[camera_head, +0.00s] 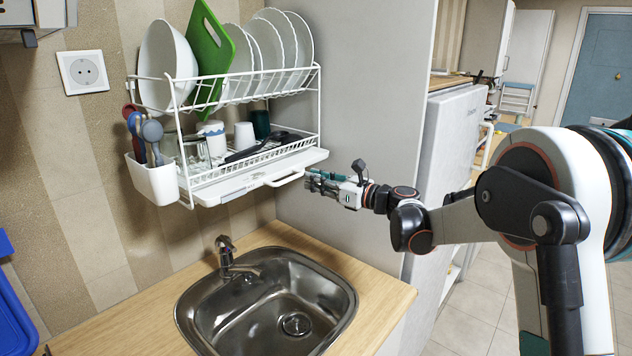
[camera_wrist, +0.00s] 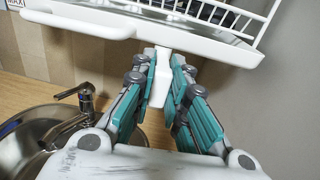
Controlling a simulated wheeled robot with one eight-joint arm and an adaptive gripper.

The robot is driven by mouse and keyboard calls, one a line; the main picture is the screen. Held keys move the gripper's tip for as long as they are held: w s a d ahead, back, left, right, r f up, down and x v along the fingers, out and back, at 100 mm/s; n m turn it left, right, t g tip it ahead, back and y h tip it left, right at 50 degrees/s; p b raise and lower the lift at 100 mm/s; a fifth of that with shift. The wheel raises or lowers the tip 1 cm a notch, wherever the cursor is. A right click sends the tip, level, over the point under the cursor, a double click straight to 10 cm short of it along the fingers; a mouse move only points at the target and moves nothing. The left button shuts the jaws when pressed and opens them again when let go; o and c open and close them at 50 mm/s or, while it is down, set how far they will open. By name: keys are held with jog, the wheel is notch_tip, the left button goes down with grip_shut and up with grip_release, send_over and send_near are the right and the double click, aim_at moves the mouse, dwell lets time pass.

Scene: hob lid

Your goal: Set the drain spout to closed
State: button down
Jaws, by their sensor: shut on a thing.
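The drain spout (camera_wrist: 160,86) is a white piece hanging from the underside of the drip tray (camera_head: 235,187), near the tray's right end. In the wrist view it points down towards the camera, between the teal finger pads. My gripper (camera_wrist: 165,72) is shut on it, with pads on both sides. In the head view my gripper (camera_head: 315,182) is at the tray's right front corner and hides the spout. The drip tray (camera_wrist: 215,47) also crosses the top of the wrist view.
A white front handle (camera_wrist: 85,24) juts from the tray, left of my gripper. The wire dish rack (camera_head: 225,85) with plates and a green board (camera_head: 211,50) stands above. The sink (camera_head: 265,305) and tap (camera_head: 228,255) are below. A grey side panel (camera_head: 370,130) is behind my gripper.

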jog(key=shift+w+d+n+g+y, duration=0.2)
jog(key=shift+n+g+y, duration=0.25)
jog(key=shift+g, duration=0.25)
jog(key=shift+w+d+n+g+y, duration=0.1)
jog(key=shift+w+n+g+y, duration=0.2)
jog(key=shift+n+g, duration=0.35)
jog(key=shift+s, duration=0.1)
jog(key=c, duration=1.6)
grip_release()
jog(key=shift+o, duration=0.2)
jog(key=v, duration=1.2)
